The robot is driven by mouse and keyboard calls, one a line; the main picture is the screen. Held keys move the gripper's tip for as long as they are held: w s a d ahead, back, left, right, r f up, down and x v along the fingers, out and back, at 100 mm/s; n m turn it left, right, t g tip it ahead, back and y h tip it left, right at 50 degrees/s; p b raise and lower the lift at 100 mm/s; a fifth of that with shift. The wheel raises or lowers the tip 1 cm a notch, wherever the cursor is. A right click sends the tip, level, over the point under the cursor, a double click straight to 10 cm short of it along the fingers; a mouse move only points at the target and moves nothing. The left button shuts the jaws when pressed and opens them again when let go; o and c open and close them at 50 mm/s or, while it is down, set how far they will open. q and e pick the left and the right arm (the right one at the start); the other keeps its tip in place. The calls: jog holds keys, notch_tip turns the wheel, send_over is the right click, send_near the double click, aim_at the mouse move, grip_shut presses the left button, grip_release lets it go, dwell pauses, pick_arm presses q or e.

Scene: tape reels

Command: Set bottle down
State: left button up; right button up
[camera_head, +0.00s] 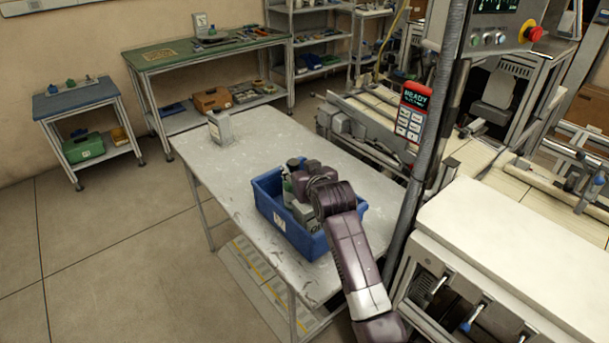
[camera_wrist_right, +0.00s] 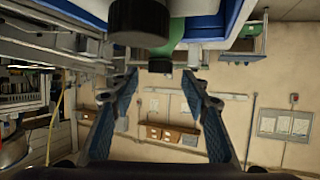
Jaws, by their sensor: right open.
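The blue crate (camera_head: 283,233) stands on the grey table (camera_head: 240,165). A greenish bottle (camera_head: 287,187) shows in the crate at its left side, partly covered by my arm. A dark round cap (camera_head: 293,163) shows just beyond. My right gripper (camera_head: 300,187) is over the crate, with its fingers largely hidden in the head view. In the right wrist view the gripper (camera_wrist_right: 159,82) is open, its two blue-grey fingers apart. A green bottle with a black cap (camera_wrist_right: 160,65) shows near the space between the fingertips; I cannot tell whether they touch. My left gripper is not in view.
A grey container (camera_head: 219,128) stands at the table's far left corner. A dark post with a red keypad (camera_head: 412,113) rises right of the table. The table's left side and near-left area are bare.

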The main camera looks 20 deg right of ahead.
jog(key=shift+b+v, duration=0.3)
jog(key=shift+v, duration=2.85)
